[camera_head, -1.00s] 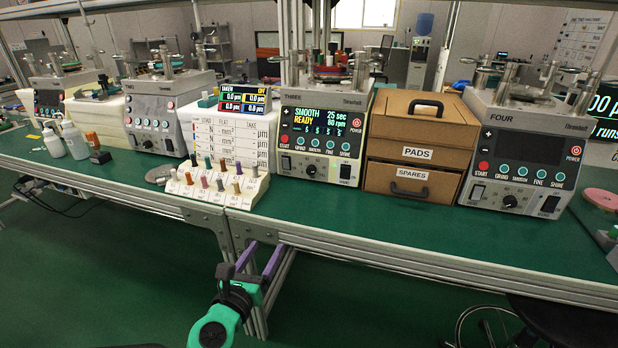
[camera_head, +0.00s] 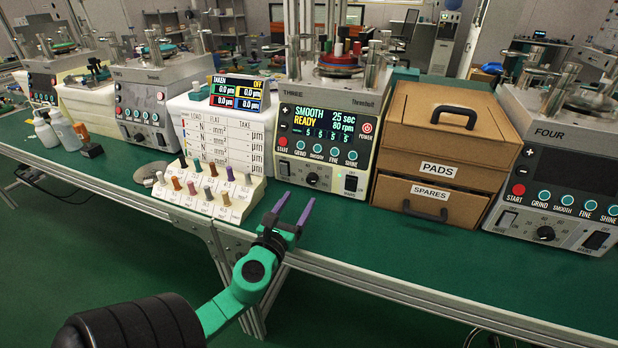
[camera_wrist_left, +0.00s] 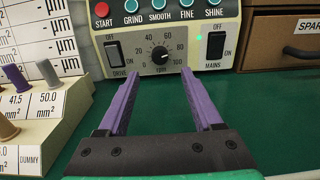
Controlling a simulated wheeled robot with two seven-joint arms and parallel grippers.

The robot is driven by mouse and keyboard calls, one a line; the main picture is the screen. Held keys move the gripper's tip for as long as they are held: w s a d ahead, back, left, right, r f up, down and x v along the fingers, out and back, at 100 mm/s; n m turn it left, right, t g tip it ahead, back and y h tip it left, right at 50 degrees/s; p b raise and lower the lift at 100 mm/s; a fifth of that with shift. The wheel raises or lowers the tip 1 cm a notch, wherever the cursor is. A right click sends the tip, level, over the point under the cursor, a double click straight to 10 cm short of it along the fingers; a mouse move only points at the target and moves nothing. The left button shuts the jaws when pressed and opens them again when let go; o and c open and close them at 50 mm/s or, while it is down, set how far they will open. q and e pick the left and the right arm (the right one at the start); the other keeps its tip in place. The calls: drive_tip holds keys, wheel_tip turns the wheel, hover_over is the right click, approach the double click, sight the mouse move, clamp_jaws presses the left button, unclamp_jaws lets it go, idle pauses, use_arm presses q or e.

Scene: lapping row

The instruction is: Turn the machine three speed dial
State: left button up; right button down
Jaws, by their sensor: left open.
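Machine three (camera_head: 326,132) stands at the back of the bench with its screen lit, reading SMOOTH READY, 25 sec, 80 rpm. Its speed dial (camera_head: 312,179) is a black knob low on the front panel. In the left wrist view the dial (camera_wrist_left: 159,53) sits in a printed scale up to 100, between the DRIVE switch (camera_wrist_left: 113,53) and the MAINS switch (camera_wrist_left: 216,46). My left gripper (camera_head: 295,207) is open and empty, in front of and below the dial. Its purple fingers (camera_wrist_left: 158,95) point toward the panel, apart from the dial. My right gripper is not seen.
A rack of small pegs (camera_head: 213,192) stands close to the left of my gripper. A brown drawer unit (camera_head: 440,150) marked PADS and SPARES is to the right of machine three. Machine four (camera_head: 560,165) is beyond it. The green bench in front is clear.

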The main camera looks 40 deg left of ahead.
sight(311, 182)
use_arm(q)
drive_tip(key=x, duration=0.7)
drive_tip(key=shift+w+p, duration=0.15)
drive_tip(key=shift+p, duration=0.2)
drive_tip(key=shift+w+a, duration=0.1)
drive_tip(key=shift+w, duration=0.15)
clamp_jaws()
drive_tip(key=shift+r+m+p, duration=0.15)
drive_tip(key=shift+m+p, duration=0.25)
drive_tip(key=shift+m, duration=0.4)
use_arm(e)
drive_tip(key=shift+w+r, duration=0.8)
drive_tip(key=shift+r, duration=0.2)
use_arm(q)
unclamp_jaws()
drive_tip(key=shift+s, duration=0.1)
